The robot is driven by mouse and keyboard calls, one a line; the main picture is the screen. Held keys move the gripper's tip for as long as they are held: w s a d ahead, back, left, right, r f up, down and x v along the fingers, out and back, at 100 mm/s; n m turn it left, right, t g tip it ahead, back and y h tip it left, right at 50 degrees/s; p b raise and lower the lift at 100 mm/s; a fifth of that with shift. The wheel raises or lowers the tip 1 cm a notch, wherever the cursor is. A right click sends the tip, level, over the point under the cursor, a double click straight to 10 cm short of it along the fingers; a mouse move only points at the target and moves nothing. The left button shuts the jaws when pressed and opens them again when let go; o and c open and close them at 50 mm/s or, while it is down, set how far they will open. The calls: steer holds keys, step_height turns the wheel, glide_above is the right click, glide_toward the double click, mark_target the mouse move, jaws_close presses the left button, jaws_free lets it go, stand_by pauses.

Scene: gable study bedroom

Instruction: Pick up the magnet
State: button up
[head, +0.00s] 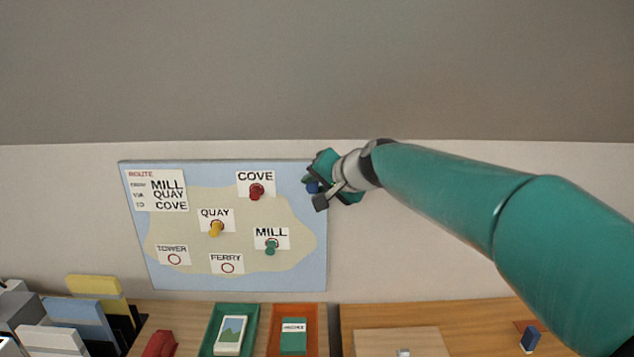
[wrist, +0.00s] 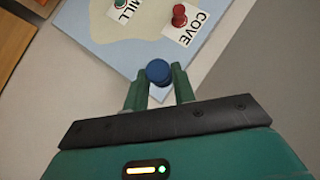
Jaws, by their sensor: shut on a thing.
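A blue round magnet (wrist: 158,71) sits between the two green fingers of my gripper (wrist: 159,80) in the wrist view. My gripper is shut on it. In the head view my gripper (head: 318,188) is at the upper right edge of the map board (head: 137,233), with a bit of the blue magnet (head: 312,187) showing at its tip. I cannot tell whether the magnet touches the board. A red magnet (head: 256,191) is at COVE, a yellow one (head: 215,229) at QUAY and a green one (head: 271,247) at MILL.
The TOWER (head: 174,259) and FERRY (head: 227,267) rings are bare. A route card (head: 160,190) is at the board's upper left. Below are a green tray (head: 249,322), an orange tray (head: 273,330) and file holders (head: 76,315).

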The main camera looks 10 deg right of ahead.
steer(key=shift+s+a+f, duration=0.1)
steer(key=shift+s+f, duration=0.15)
steer(key=shift+s, duration=0.5)
steer(key=s+a, duration=0.1)
steer(key=s, duration=0.6)
steer(key=shift+s+a+r, duration=0.15)
steer(key=shift+s+a, duration=0.15)
steer(key=shift+a, duration=0.05)
steer(key=shift+s+a, duration=0.2)
steer(key=shift+s, duration=0.8)
steer(key=shift+s+a, duration=0.15)
steer(key=shift+s, duration=0.85)
